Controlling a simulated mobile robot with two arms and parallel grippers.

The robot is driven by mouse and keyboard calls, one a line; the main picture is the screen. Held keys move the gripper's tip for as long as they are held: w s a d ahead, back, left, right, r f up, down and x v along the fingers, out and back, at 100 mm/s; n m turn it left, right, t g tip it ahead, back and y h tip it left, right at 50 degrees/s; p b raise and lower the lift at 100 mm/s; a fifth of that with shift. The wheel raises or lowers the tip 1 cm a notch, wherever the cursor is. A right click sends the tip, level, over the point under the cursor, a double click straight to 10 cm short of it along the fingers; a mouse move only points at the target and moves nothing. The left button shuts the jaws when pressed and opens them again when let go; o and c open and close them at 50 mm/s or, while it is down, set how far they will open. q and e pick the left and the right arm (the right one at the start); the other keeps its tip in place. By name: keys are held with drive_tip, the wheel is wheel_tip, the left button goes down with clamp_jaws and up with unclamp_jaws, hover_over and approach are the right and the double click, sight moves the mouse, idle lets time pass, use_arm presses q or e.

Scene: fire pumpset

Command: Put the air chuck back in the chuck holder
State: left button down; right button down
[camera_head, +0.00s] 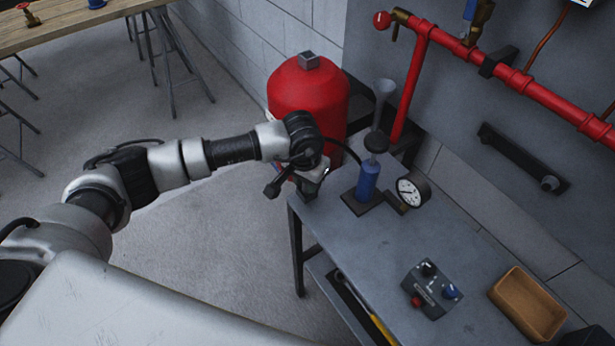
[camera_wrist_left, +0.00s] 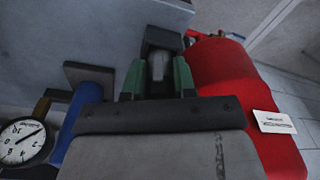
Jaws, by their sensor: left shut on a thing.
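My left gripper (camera_head: 309,188) is at the bench's back left corner, beside the blue hand pump. In the left wrist view its green-padded fingers (camera_wrist_left: 158,80) are shut on a small grey piece (camera_wrist_left: 158,66), which looks like the air chuck. In the head view the gripper hides most of it. A dark block-like part (camera_wrist_left: 162,38) shows just beyond the fingertips; I cannot tell if this is the chuck holder or if the chuck touches it. The blue pump (camera_head: 368,181) stands upright with a round gauge (camera_head: 412,190). My right gripper is not in view.
A red tank (camera_head: 308,98) stands close behind my left gripper. A thin black hose (camera_head: 346,149) runs near the pump. The grey bench (camera_head: 340,240) holds a control box (camera_head: 431,290) and a brown tray (camera_head: 528,304). Red piping (camera_head: 490,62) crosses the wall. Bare bench lies between.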

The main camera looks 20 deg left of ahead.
use_arm(q)
drive_tip(key=shift+f+b, duration=0.15)
drive_tip(key=shift+b, duration=0.2)
drive_tip(key=c, duration=0.9)
unclamp_jaws()
drive_tip(key=shift+r+p, duration=0.2)
drive_tip(key=shift+p, duration=0.1)
drive_tip(key=shift+r, duration=0.25)
drive_tip(key=r, duration=0.3)
drive_tip(key=s+r+b, duration=0.1)
drive_tip(key=r, duration=0.3)
drive_tip(key=r+b, duration=0.1)
drive_tip(key=r, duration=0.3)
drive_tip(key=shift+s+a+r, duration=0.2)
drive_tip(key=shift+r, duration=0.05)
